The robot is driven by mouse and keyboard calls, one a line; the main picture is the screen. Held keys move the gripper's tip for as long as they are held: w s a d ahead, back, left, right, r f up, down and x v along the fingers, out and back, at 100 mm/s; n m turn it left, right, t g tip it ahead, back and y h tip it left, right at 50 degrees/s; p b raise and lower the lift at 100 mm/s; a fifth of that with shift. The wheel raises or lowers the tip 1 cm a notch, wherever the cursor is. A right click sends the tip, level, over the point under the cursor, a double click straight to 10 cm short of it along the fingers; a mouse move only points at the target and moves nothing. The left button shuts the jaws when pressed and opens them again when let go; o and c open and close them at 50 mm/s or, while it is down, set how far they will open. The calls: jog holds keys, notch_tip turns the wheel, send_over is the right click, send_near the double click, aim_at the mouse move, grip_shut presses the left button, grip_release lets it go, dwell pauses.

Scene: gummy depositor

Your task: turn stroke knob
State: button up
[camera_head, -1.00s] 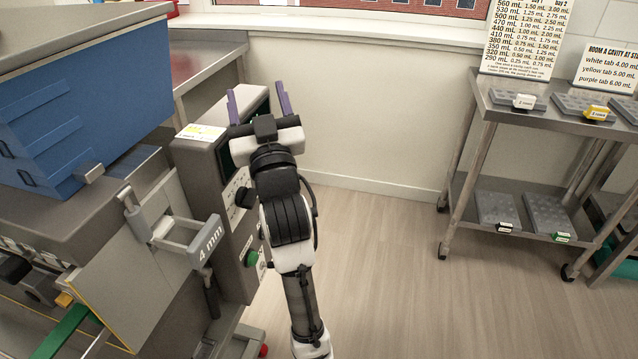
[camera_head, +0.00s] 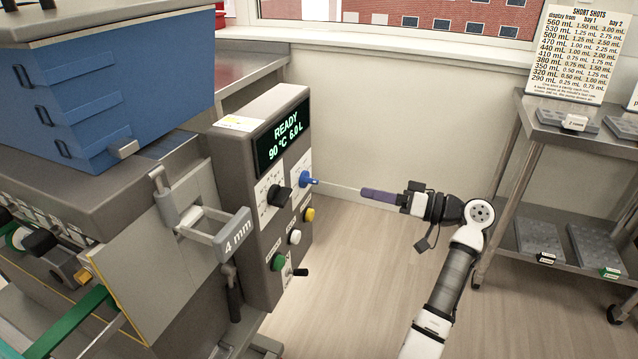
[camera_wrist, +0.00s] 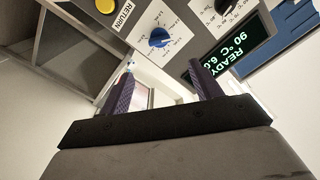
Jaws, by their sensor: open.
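A blue pointer knob (camera_head: 307,181) sits on a white dial plate on the side panel of the grey control box. Its printed scale is too small to read in the head view. In the wrist view the blue knob (camera_wrist: 159,38) is ahead of the fingers, near the middle of the gap between them. My gripper (camera_head: 368,192) is to the right of the knob, pointing left at the panel, with clear space between. In the wrist view my gripper (camera_wrist: 160,75) has its two purple fingers apart, with nothing between them.
A black knob (camera_head: 279,195) on its own dial is left of the blue one. Below are yellow (camera_head: 309,214), white (camera_head: 294,237) and green (camera_head: 278,263) buttons. A metal cart (camera_head: 530,150) stands right; floor between is clear.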

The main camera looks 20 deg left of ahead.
aim_at(316, 180)
jog(key=a+p, duration=0.1)
jog(key=a, duration=0.5)
jog(key=a+p, duration=0.1)
jog(key=a, duration=0.6)
jog(key=shift+w+a, duration=0.2)
jog(key=shift+a, duration=0.1)
jog(key=shift+c, duration=0.4)
jog(key=c, duration=0.9)
